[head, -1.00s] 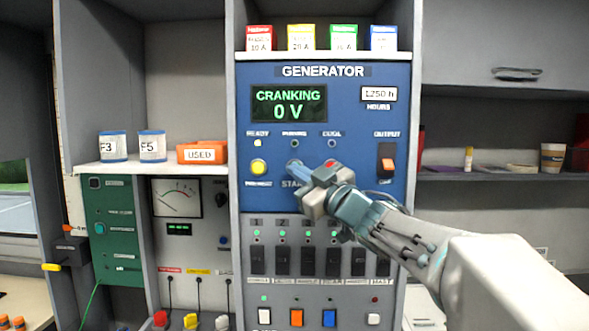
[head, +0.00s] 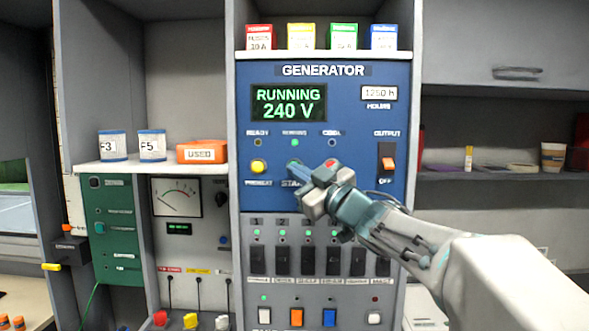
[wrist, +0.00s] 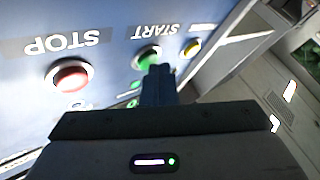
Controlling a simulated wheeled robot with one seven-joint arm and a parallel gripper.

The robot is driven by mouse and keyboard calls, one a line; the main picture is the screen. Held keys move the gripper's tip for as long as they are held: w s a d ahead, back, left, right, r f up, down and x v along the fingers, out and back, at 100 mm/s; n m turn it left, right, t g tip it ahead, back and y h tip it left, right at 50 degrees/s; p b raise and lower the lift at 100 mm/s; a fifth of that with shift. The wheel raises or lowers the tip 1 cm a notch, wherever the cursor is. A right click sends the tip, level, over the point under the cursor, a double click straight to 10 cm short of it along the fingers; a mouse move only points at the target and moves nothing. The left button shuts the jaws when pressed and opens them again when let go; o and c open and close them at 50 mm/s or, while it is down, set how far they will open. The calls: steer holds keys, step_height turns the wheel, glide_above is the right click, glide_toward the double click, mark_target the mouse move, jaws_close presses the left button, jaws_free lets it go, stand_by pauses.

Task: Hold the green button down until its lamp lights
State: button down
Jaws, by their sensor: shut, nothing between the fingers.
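The green START button (wrist: 149,57) shows in the wrist view at the tips of my gripper (wrist: 158,72); in the head view my gripper (head: 294,165) hides it. The fingers are shut with nothing between them, and their tips are at the button's face. I cannot tell how far the button is pressed. The lamp under RUNNING (head: 295,142) is lit green. The lamps under READY (head: 258,142) and COOL (head: 332,142) are dark. The generator display (head: 288,104) reads RUNNING, 240 V.
The red STOP button (wrist: 70,76) is beside START, partly behind my gripper in the head view. The yellow PREHEAT button (head: 258,167) is left of START. The OUTPUT switch (head: 387,163) is to the right. A row of breakers (head: 307,261) lies below.

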steer(key=shift+s, duration=0.65)
steer(key=s+b, duration=0.1)
steer(key=s, duration=0.4)
stand_by(0.4)
